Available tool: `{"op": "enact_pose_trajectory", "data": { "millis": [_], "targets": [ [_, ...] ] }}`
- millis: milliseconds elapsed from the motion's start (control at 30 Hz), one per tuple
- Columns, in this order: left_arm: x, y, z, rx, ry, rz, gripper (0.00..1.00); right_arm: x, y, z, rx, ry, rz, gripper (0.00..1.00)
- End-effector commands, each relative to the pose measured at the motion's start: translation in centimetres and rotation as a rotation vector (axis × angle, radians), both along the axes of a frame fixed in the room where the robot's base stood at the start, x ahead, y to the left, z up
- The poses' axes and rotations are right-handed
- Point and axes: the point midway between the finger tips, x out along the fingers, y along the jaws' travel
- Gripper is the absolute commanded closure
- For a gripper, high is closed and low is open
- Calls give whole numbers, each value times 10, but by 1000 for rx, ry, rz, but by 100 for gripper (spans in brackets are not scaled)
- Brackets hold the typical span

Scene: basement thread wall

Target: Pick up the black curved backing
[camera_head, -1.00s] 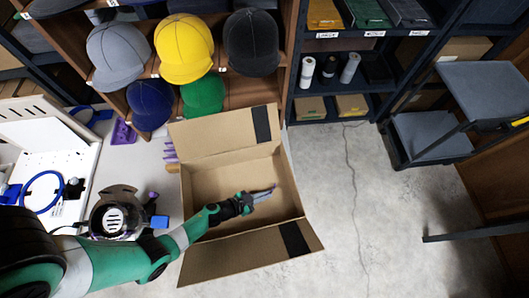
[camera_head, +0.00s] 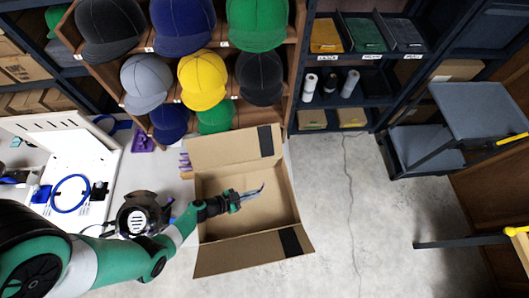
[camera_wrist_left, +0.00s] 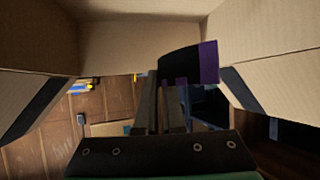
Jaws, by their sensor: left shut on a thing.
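My left gripper (camera_head: 248,194) reaches in from the left over the open cardboard box and shows above its inside. In the left wrist view its fingers (camera_wrist_left: 160,108) are shut on the black curved backing (camera_wrist_left: 184,65), a dark curved piece with a purple edge at its right end. In the head view only a small purple and dark bit of the backing (camera_head: 261,188) shows at the fingertips. The box's cardboard walls surround the gripper in the wrist view. My right gripper is not in view.
The cardboard box (camera_head: 213,185) has its flaps spread. Shelves of caps (camera_head: 203,80) stand behind it. A white machine (camera_head: 75,155) with a blue hoop is on the table at left. A grey cart (camera_head: 480,108) stands at right. The floor (camera_head: 350,220) between is clear.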

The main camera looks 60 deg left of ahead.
Motion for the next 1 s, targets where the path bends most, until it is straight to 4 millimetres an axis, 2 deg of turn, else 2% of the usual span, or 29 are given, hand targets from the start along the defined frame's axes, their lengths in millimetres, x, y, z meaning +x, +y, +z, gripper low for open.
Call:
{"op": "enact_pose_trajectory", "data": {
  "millis": [33,200,500,700,1000],
  "targets": [
    [-9,11,2,-1,1,13,100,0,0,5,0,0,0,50],
    [-37,37,1,1,1,12,100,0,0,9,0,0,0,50],
    [-72,66,0,-1,0,5,100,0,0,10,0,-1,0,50],
    [-86,80,0,1,-1,3,100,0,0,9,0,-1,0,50],
    [-92,83,0,-1,-1,-1,100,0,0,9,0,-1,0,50]
  ]
}}
